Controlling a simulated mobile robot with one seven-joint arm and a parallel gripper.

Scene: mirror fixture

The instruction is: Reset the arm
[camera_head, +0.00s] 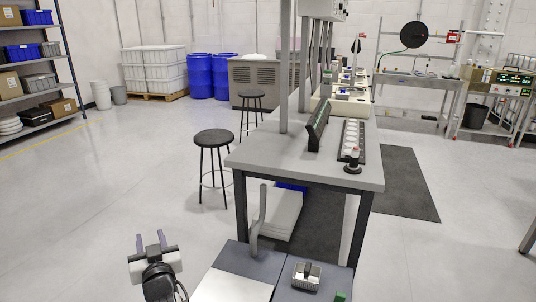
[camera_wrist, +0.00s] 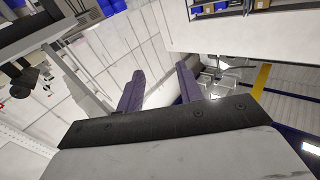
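My gripper (camera_head: 151,242) is at the lower left in the head view, at the end of my arm, above the floor and left of the grey work surface. Its two purple fingers stand apart with nothing between them. In the wrist view the fingers of my gripper (camera_wrist: 159,86) point away from the camera, spread open and empty. The wrist view is tilted and shows walls, shelving and floor beyond the fingers. Most of my arm lies below the head view's lower edge.
A workbench (camera_head: 245,160) with a black panel and a tray of white parts stands ahead. A black stool (camera_head: 213,140) stands left of it. Blue barrels (camera_head: 200,77) and shelving (camera_head: 38,70) are farther back. The floor (camera_head: 90,190) at left is clear.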

